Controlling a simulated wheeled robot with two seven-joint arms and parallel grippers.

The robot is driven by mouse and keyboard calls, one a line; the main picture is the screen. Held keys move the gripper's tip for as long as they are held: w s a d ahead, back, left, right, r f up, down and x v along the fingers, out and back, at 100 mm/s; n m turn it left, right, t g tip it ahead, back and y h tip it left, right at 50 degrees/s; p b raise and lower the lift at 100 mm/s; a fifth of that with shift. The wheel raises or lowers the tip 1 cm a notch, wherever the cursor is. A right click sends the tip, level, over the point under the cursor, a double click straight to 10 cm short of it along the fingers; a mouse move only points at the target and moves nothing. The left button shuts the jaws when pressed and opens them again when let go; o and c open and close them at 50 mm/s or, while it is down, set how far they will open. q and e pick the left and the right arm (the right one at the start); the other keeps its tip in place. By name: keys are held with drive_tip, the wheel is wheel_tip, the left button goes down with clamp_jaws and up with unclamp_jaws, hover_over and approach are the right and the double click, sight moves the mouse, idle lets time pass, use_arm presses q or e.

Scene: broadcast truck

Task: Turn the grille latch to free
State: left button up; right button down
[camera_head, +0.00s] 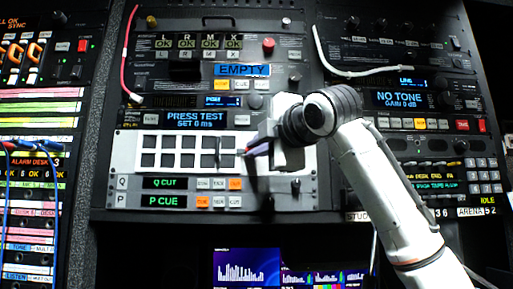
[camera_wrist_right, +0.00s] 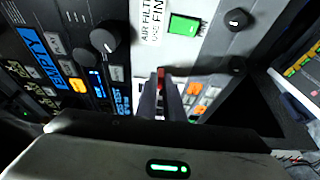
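The white grille panel (camera_head: 125,158) with rows of dark square openings is in the middle rack in the head view. My right gripper (camera_head: 252,149) is at the panel's right end, its dark fingers pointing left. In the right wrist view my right gripper (camera_wrist_right: 162,82) has its fingers close together, with a small red piece (camera_wrist_right: 160,76) between the tips. This red piece looks like the grille latch; the fingers hide most of it, so its angle cannot be read. My left gripper is not in view.
A black knob (camera_wrist_right: 237,18) sits near the AIR FILTER label (camera_wrist_right: 152,22) in the wrist view. Knobs and buttons crowd the panels above. A red cable (camera_head: 126,60) hangs at the left.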

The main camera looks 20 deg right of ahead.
drive_tip(key=shift+f, duration=0.1)
drive_tip(key=shift+w+a+f+m+t+h+b, duration=0.15)
drive_tip(key=shift+m+t+h+b, duration=0.85)
drive_tip(key=shift+m, duration=2.7)
drive_tip(key=shift+a+f+m+t+h+b, duration=0.3)
drive_tip(key=shift+m+h, duration=1.35)
drive_tip(key=shift+m, duration=2.05)
drive_tip(key=shift+w+a+f+m+t+h+b, duration=0.1)
drive_tip(key=shift+m+t+h+b, duration=0.9)
drive_tip(key=shift+m, duration=2.7)
drive_tip(key=shift+g+h, duration=0.35)
drive_tip(key=shift+g, duration=0.15)
drive_tip(key=shift+m, duration=0.3)
drive_tip(key=c, duration=1.9)
unclamp_jaws()
drive_tip(key=shift+s+r, duration=0.1)
drive_tip(key=shift+o, duration=0.2)
